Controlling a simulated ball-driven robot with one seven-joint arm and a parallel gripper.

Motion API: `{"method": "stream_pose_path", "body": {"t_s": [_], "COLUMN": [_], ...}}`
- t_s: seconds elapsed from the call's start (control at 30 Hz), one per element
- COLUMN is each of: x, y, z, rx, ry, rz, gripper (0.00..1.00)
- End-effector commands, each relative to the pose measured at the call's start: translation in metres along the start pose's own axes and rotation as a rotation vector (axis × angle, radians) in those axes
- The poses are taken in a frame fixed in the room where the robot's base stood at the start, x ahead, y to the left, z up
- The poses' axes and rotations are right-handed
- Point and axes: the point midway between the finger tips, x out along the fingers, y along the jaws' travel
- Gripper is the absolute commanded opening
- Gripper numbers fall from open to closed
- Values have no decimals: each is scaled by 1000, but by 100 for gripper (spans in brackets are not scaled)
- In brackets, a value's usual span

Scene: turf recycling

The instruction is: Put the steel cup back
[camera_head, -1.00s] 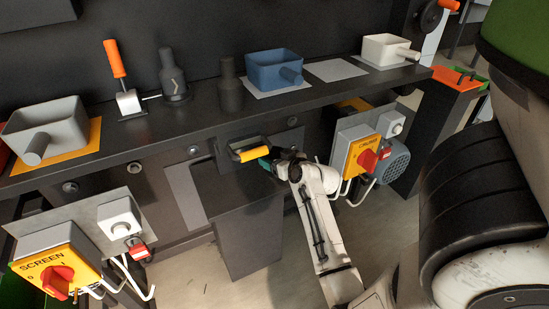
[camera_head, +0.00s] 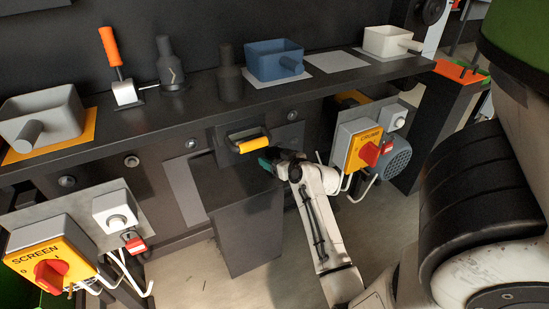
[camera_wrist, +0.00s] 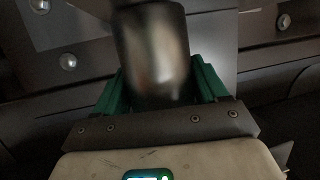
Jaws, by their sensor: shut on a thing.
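In the wrist view, a shiny steel cup (camera_wrist: 153,50) stands between the green fingers of my gripper (camera_wrist: 160,88). The gripper is shut on it. I cannot make out the cup there.
A blue scoop (camera_head: 262,66), white scoop (camera_head: 383,42) and grey scoop (camera_head: 50,112) stand on the bench top (camera_head: 190,110). A bare light mat (camera_head: 337,63) lies between the blue and white scoops. Switch boxes (camera_head: 50,252) (camera_head: 358,145) jut out below. A dark block (camera_head: 243,230) stands below the handle.

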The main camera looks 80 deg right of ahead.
Motion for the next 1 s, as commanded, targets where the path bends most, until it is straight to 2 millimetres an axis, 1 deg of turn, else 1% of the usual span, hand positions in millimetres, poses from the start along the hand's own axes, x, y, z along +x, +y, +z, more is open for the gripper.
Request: {"method": "stream_pose_path", "body": {"t_s": [0.53, 0.57, 0.83, 1.0], "x": [2, 2, 2, 2], "y": [0, 0, 0, 0], "z": [6, 5, 5, 6], "rx": [0, 0, 0, 0], "ry": [1, 1, 0, -1], "rz": [1, 1, 0, 0], "gripper": [38, 74, 100, 100]}}
